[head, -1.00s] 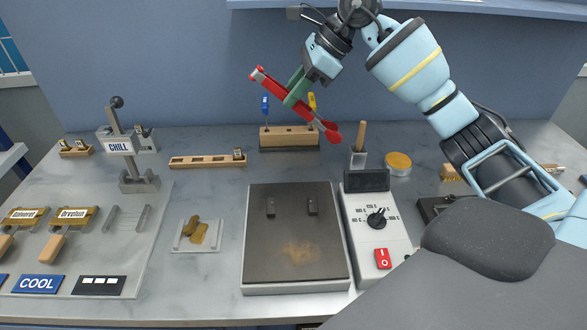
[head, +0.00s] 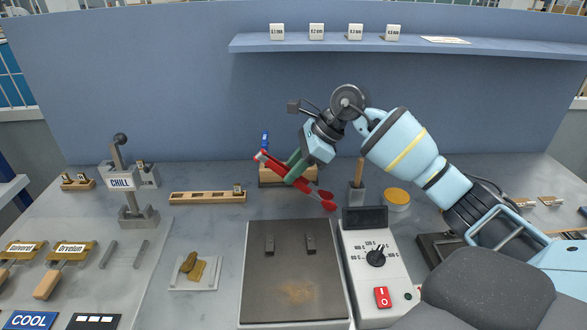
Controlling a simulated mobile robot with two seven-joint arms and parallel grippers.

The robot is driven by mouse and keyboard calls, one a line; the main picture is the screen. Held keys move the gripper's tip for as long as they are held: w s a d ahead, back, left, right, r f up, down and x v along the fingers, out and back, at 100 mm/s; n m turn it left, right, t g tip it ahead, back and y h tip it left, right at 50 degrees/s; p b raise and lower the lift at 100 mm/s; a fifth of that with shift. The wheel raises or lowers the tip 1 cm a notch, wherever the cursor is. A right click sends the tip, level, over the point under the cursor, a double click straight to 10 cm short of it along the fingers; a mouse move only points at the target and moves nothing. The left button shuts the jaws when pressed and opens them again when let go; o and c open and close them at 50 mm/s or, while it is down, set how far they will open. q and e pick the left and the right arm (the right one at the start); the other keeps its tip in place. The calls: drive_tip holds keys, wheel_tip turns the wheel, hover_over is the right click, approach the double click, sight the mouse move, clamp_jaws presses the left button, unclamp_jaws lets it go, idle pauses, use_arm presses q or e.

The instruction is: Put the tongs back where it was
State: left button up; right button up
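The tongs (head: 309,187) are red and held aslant, their upper end to the left and their lower end to the right. My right gripper (head: 294,171), with green fingers, is shut around the middle of the tongs. It holds them in front of the wooden tool block (head: 270,180), overlapping it in the head view. A blue-handled tool (head: 265,140) stands in that block. The gripper and tongs hide much of the block. I cannot tell how far the tongs are from the block or the bench. My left gripper is not in view.
A hot plate (head: 290,262) and a control box (head: 362,257) with a dial lie in front. A holder (head: 356,196) with a wooden-handled tool and a yellow-topped tin (head: 397,197) stand to the right. A shelf (head: 420,48) runs above.

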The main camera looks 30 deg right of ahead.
drive_tip(key=shift+f, duration=0.2)
drive_tip(key=shift+f, duration=0.5)
drive_tip(key=shift+f, duration=0.1)
drive_tip(key=o, duration=0.6)
drive_tip(key=shift+c, duration=0.2)
